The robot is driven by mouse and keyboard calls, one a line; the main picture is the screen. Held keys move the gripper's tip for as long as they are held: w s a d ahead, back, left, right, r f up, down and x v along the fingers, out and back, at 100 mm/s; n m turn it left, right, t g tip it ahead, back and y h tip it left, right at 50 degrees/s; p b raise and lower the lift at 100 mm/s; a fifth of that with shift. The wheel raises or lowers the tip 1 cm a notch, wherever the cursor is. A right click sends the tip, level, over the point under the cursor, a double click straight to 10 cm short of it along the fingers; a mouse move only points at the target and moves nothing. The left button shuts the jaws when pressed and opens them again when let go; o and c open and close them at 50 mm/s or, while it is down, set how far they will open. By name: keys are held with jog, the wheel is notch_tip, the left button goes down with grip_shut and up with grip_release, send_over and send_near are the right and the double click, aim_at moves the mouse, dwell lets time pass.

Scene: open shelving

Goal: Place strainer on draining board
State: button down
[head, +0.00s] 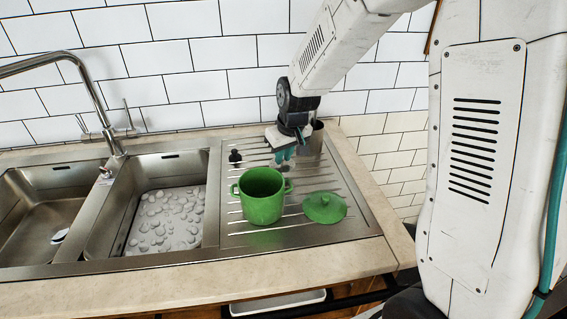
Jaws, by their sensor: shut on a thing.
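The metal draining board (335,208) lies right of the sinks. My gripper (284,155) is low over the back part of the board, behind the green pot, with its teal fingertips pointing down. It is shut on a small greyish thing just below the fingertips, which looks like the strainer (281,164). Its shape is mostly hidden by the fingers and the pot. I cannot tell whether it touches the board.
A green pot (262,199) with two handles stands on the board. A green lid (324,208) lies right of it. A small black object (235,157) and a metal cylinder (316,136) stand behind.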

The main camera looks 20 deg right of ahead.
aim_at(283, 165)
jog(key=shift+f, duration=1.4)
jog(key=shift+s+f, duration=0.1)
jog(key=c, duration=1.4)
grip_release()
jog(key=shift+o, duration=0.2)
jog(key=a+v, duration=0.1)
jog(key=v, duration=1)
jog(key=s+d+r+m+g, duration=0.1)
jog(key=s+r, duration=0.3)
jog(key=s, duration=1)
jog(key=s+d+r+m+g, duration=0.1)
jog(key=s+r, duration=0.3)
jog(key=s, duration=1.1)
jog(key=shift+s+d+h, duration=0.3)
jog(key=shift+d, duration=0.35)
